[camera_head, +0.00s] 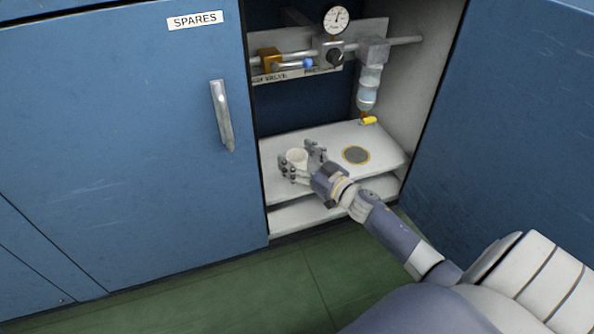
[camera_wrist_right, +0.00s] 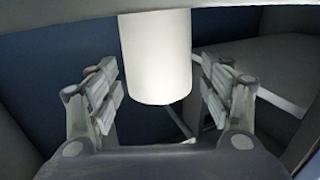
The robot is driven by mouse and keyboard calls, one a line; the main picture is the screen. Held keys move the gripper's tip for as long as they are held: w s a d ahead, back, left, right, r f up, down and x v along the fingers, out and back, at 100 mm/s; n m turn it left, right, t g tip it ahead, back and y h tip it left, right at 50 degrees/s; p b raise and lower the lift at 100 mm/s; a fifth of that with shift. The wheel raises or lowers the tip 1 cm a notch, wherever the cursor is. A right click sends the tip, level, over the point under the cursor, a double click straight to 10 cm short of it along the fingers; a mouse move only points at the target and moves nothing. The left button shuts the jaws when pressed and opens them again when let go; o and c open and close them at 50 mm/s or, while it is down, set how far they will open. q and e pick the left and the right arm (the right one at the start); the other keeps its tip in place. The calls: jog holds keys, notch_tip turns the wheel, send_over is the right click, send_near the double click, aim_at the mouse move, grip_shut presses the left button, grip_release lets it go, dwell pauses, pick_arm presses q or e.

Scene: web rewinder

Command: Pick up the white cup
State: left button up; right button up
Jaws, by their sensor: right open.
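The white cup (camera_head: 297,158) stands upright on the shelf inside the open cabinet, near the shelf's left side. My right gripper (camera_head: 301,159) is at the cup, with its fingers open on either side of it. In the right wrist view the white cup (camera_wrist_right: 156,58) appears between the two open fingers of the right gripper (camera_wrist_right: 158,92). A gap shows between the cup and each finger there. The cup's far side is hidden. My left gripper is not in view.
The white shelf (camera_head: 335,135) holds a dark round disc with a yellow rim (camera_head: 356,155) to the right. Above are a pipe with a gauge (camera_head: 336,19) and a clear filter bowl (camera_head: 369,88) with a yellow tap (camera_head: 369,120). The closed SPARES door (camera_head: 120,130) bounds the left.

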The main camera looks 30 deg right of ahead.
jog(key=shift+w, duration=0.25)
jog(key=shift+c, duration=0.6)
jog(key=c, duration=1.1)
jog(key=shift+o, duration=0.2)
jog(key=shift+r, duration=0.15)
